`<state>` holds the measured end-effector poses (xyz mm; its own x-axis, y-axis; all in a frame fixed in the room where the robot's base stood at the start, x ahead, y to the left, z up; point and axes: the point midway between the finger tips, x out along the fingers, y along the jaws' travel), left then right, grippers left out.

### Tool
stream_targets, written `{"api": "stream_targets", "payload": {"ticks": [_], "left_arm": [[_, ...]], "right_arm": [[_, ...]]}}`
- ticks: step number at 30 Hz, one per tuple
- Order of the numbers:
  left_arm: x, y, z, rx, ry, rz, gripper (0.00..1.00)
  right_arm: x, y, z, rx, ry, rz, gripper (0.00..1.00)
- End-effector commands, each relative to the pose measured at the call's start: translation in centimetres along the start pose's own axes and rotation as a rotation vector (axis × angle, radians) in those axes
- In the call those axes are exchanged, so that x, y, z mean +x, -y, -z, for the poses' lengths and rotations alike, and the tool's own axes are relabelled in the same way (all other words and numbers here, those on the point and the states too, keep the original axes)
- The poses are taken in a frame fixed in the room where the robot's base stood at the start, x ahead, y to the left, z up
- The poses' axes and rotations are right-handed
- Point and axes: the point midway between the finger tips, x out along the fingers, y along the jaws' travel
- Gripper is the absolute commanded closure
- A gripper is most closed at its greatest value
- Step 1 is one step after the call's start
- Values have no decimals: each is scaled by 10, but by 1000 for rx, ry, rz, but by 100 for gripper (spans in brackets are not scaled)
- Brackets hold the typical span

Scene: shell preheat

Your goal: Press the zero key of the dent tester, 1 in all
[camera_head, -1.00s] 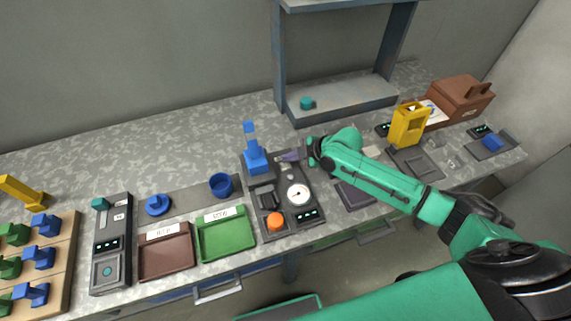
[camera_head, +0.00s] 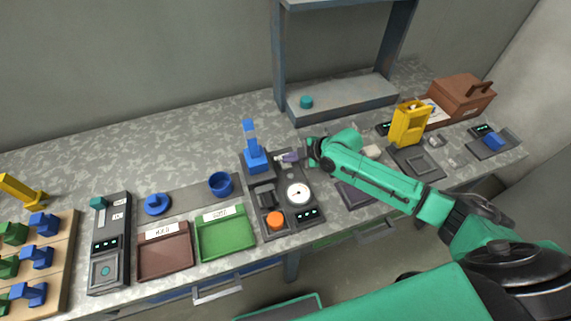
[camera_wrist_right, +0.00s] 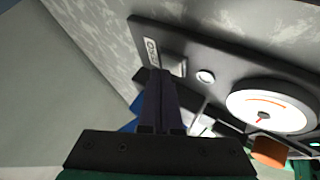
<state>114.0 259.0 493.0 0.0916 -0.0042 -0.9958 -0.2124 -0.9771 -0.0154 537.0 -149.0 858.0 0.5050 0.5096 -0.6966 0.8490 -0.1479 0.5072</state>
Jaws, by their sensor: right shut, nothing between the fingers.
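The dent tester (camera_head: 266,226) is a dark grey device with a white round dial, an orange knob and a small lit display. It stands near the middle of the bench. In the right wrist view its dial (camera_wrist_right: 270,110) is at the right. A small label, apparently reading ZERO (camera_wrist_right: 151,47), sits beside a raised grey key (camera_wrist_right: 176,64). My right gripper (camera_head: 281,157) is at the tester's back end. Its fingers (camera_wrist_right: 160,78) are shut and empty, with the tips close to the key and partly covering it. Contact cannot be told. My left gripper is not in view.
A blue upright piece (camera_head: 255,160) stands close left of my right gripper. A green tray (camera_head: 226,251) and a brown tray (camera_head: 165,268) lie left of the tester. A grey shelf (camera_head: 345,98) rises behind, and a yellow holder (camera_head: 409,125) stands right.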

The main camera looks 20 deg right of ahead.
Motion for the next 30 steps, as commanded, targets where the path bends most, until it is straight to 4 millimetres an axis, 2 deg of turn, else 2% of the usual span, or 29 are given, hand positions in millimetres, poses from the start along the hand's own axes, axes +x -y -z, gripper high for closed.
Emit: {"api": "stream_targets", "payload": {"ticks": [30], "left_arm": [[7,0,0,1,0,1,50]], "right_arm": [[6,5,-4,0,0,1,100]]}}
